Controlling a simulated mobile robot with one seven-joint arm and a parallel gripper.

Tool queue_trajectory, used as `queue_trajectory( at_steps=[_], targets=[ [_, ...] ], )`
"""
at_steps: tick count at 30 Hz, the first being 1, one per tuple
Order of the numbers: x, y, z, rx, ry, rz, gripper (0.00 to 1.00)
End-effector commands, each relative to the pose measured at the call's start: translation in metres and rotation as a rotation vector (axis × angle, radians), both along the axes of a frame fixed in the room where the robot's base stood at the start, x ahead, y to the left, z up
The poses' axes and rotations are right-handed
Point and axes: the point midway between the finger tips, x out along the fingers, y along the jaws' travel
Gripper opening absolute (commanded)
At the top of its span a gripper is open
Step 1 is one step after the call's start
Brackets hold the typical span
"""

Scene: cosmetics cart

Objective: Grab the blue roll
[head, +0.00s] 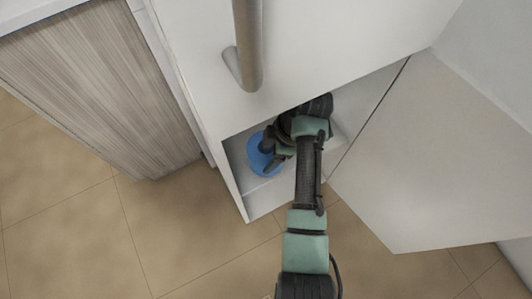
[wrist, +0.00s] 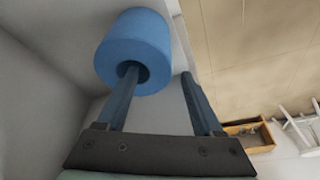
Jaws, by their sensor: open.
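The blue roll (head: 257,157) stands inside a white cabinet compartment, near its left side, and is partly hidden by my gripper in the head view. The wrist view shows the blue roll (wrist: 134,38) with its dark centre hole facing the camera. My gripper (wrist: 159,72) is open. Its left finger overlaps the roll's hole and seems to reach into it, while its right finger lies outside the roll, to the right. I cannot tell whether either finger touches the roll. In the head view the fingers are mostly hidden.
The white cabinet (head: 234,190) has close walls around my gripper. Its open door (head: 420,160) lies to the right, and a handle (head: 246,45) stands above on a white front. A wood-grain panel (head: 100,85) is at left. A wooden tray (wrist: 250,134) shows in the wrist view.

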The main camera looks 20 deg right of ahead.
Motion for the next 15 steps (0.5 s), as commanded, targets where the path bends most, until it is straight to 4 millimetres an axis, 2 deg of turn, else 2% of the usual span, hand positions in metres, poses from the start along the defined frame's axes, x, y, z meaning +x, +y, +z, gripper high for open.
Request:
queue_trajectory(
  at_steps=[1,3,11,15],
  targets=[
    [0.0007,0.0018,-0.0086,0.0,0.0,0.001,0.68],
    [0.0011,0.0031,-0.012,0.0,0.0,0.001,0.68],
    [0.0015,0.0034,-0.012,0.0,-0.001,0.001,0.68],
    [0.0015,0.0033,-0.012,0.0,-0.001,0.001,0.43]
  ],
)
